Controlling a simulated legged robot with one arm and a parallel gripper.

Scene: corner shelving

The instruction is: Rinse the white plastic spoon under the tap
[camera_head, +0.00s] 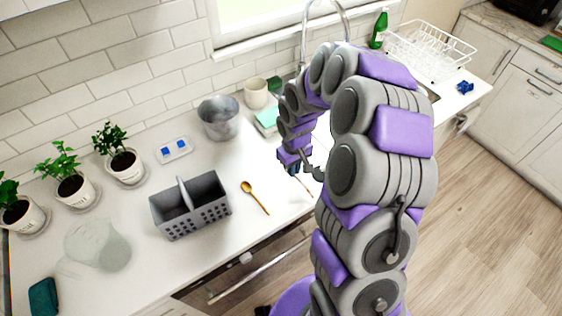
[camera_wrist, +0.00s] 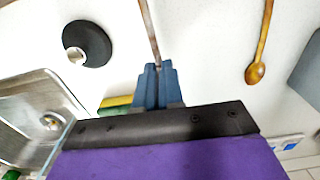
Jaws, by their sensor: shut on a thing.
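My gripper (camera_wrist: 158,68) has its blue fingers closed on a thin brownish-grey handle (camera_wrist: 150,28), which reaches out past the top edge of the wrist view. Its far end is out of that view, and I cannot tell whether it is a spoon. In the head view my gripper (camera_head: 295,165) is low over the counter, partly hidden by my arm. No white plastic spoon is clearly visible. The curved metal tap (camera_head: 306,28) stands by the window, its lower part hidden behind my arm. The metal sink (camera_wrist: 35,100) with its drain shows at left in the wrist view.
A wooden spoon (camera_head: 255,197) lies on the counter beside a grey perforated caddy (camera_head: 190,205). A black disc (camera_wrist: 87,43) and a yellow-green sponge (camera_wrist: 115,102) lie near the sink. A metal pot (camera_head: 219,118), mug (camera_head: 256,93) and dish rack (camera_head: 430,50) stand farther back.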

